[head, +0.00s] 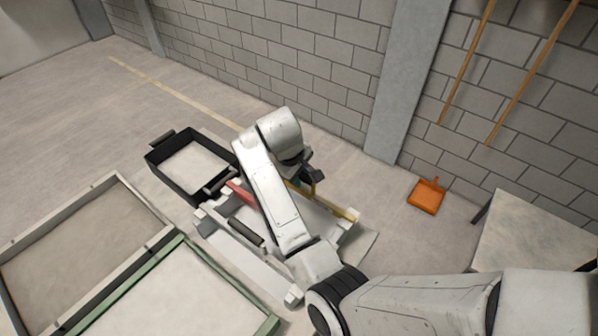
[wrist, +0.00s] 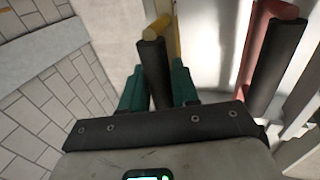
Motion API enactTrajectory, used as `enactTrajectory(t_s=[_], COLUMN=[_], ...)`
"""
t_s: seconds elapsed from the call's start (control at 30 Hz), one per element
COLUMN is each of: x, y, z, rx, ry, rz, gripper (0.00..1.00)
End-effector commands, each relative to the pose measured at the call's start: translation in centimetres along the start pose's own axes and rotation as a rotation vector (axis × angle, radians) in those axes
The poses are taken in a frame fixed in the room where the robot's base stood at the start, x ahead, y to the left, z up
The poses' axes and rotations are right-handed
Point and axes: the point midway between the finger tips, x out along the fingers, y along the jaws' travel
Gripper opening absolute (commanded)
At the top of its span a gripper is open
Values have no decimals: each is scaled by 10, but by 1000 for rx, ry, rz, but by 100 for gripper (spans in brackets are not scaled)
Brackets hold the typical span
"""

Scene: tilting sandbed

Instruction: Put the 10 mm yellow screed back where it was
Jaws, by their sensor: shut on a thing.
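The yellow screed (head: 325,204) is a long yellow bar at the right side of a pale rack (head: 215,238), partly hidden behind my arm in the head view. In the wrist view its yellow end (wrist: 159,27) and black grip (wrist: 154,68) show. My gripper (wrist: 157,85) has its green fingers on either side of that black grip and is shut on it. In the head view my gripper (head: 308,182) is small and mostly hidden by my wrist. I cannot tell whether the screed touches the rack.
A red screed (head: 242,194) with a black grip lies on the rack, right of my gripper in the wrist view (wrist: 252,55). Another black grip (head: 246,232) is nearer. A black tub (head: 168,178), sand beds (head: 170,235), an orange dustpan (head: 427,195) and a table (head: 530,235) stand around.

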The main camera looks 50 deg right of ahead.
Motion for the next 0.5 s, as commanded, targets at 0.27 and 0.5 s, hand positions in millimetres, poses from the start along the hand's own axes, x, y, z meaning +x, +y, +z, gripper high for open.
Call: enactTrajectory(t_s=[0.27,0.5], x=[1,7], y=[0,-2], z=[-1,-1], rx=[1,0], ry=[3,3], rz=[1,1], gripper=[0,0])
